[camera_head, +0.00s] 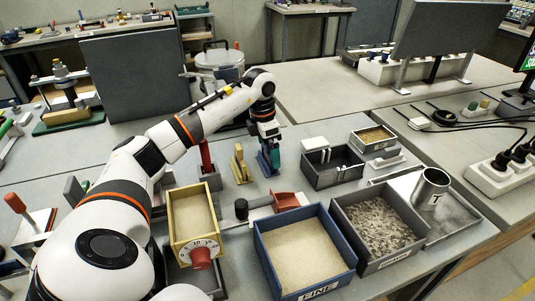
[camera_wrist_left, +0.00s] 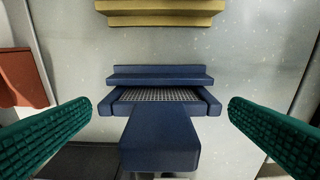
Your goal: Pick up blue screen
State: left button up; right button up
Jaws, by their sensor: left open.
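The blue screen (camera_wrist_left: 165,145) stands on the grey tabletop in the middle of the left wrist view, with a blue frame, a strip of grey mesh and a broad block toward the camera. In the head view it (camera_head: 264,163) is a small blue shape below my left wrist, partly hidden by the gripper. My left gripper (camera_wrist_left: 160,112) is open, its green ridged fingers on either side of the screen with a gap on each side. In the head view the gripper (camera_head: 269,146) points down at the screen. My right gripper does not show.
A yellow screen (camera_head: 240,166) stands close by on the left. A red-handled tool (camera_head: 206,157) is farther left. Sand trays lie in front, including the blue FINE tray (camera_head: 308,292). A dark divided box (camera_head: 322,180) stands to the right.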

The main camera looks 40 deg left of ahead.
pick_arm(q)
jog(key=c, duration=1)
jog(key=shift+r, duration=0.1)
jog(key=shift+c, duration=0.2)
notch_tip(320, 180, up, 10)
jog(key=shift+f, duration=0.1)
